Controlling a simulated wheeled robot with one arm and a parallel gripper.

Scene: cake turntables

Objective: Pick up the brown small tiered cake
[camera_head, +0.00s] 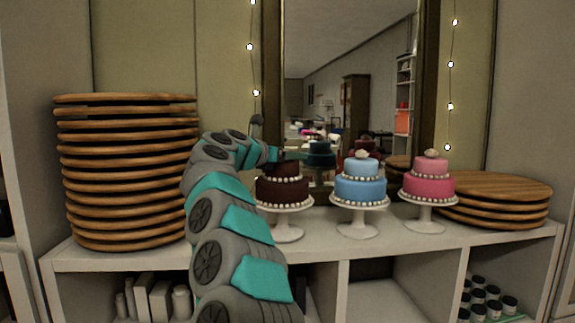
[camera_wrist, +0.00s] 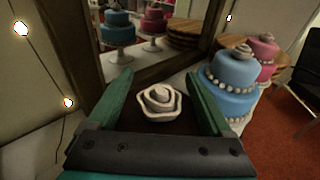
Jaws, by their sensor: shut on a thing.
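The brown small tiered cake (camera_head: 283,190) has two dark tiers with white beading and sits on a white pedestal stand (camera_head: 288,232) on the shelf top. My gripper (camera_head: 287,155) is at its upper tier, coming from the left and above. In the wrist view my gripper (camera_wrist: 160,78) has its two green fingers on either side of the cake's dark top, shut on it. The cake's white rosette (camera_wrist: 160,100) shows between the fingers. My arm hides the cake's left side and top in the head view.
A blue tiered cake (camera_head: 361,188) and a pink one (camera_head: 430,185) stand on pedestals to the right. Wooden boards (camera_head: 500,205) are stacked at far right, and a tall stack of boards (camera_head: 125,180) stands left. A framed mirror (camera_head: 345,90) is behind.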

